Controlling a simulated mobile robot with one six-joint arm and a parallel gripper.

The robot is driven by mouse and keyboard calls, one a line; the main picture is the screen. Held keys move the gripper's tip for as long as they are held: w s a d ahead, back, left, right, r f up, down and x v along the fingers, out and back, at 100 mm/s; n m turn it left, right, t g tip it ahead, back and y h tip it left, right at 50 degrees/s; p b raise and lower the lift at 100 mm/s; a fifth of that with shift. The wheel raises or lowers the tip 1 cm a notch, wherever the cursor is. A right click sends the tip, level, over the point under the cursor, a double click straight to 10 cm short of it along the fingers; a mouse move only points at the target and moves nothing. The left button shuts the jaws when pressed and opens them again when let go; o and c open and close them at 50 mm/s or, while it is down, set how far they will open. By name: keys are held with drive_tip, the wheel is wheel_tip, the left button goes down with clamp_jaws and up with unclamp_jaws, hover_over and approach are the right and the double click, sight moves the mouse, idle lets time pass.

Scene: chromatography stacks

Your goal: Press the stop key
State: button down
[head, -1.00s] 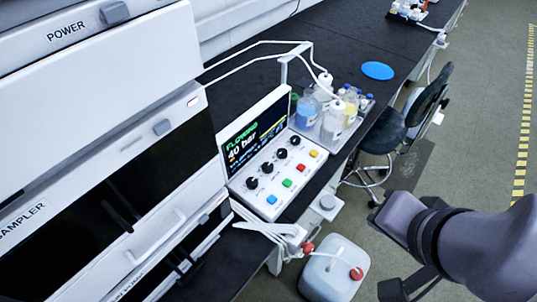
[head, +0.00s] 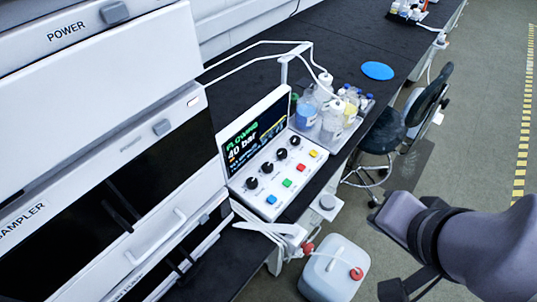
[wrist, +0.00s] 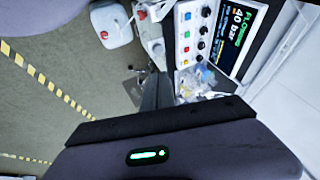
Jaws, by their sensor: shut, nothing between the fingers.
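A white control unit (head: 268,178) stands on the dark bench in the head view. Its screen (head: 254,135) reads "FLOWING" and "40 bar". Its sloped panel has a row of black knobs and a row of coloured keys: blue (head: 271,199), green (head: 287,183), red (head: 301,168) and yellow (head: 314,153). I cannot read which key is the stop key. The red key (wrist: 187,50) also shows in the wrist view. My gripper (wrist: 157,80) is shut and empty, and looks apart from the panel. In the head view, its fingertips are not clearly seen.
Bottles (head: 335,115) stand in a tray beyond the unit, with white tubing above. A large sampler stack (head: 95,150) rises on the left. A white canister (head: 333,270) stands on the floor and a dark chair (head: 385,132) is by the bench.

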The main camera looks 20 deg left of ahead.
idle(0.4)
drive_tip(key=w+d+n+t+h, duration=0.1)
drive_tip(key=w+d+n+h, duration=0.15)
drive_tip(key=w, duration=0.45)
drive_tip(key=w+d+n+t+h, duration=0.1)
drive_tip(key=w+d+n, duration=0.15)
drive_tip(key=w, duration=0.55)
drive_tip(key=w+a+f+n+t+y, duration=0.1)
drive_tip(key=w+a+f+n, duration=0.15)
drive_tip(key=w+n, duration=0.6)
drive_tip(key=w+a+f+n+y, duration=0.3)
drive_tip(key=w+a+f+y, duration=0.1)
drive_tip(key=w+a+f, duration=0.4)
drive_tip(key=a+f+n+g+y, duration=0.2)
drive_tip(key=a+f+n, duration=0.4)
drive_tip(key=a+f, duration=0.4)
drive_tip(key=shift+w+a+n+g+y, duration=0.15)
drive_tip(key=shift+n+g+y, duration=0.25)
drive_tip(key=shift+y, duration=0.35)
drive_tip(key=shift+f, duration=0.15)
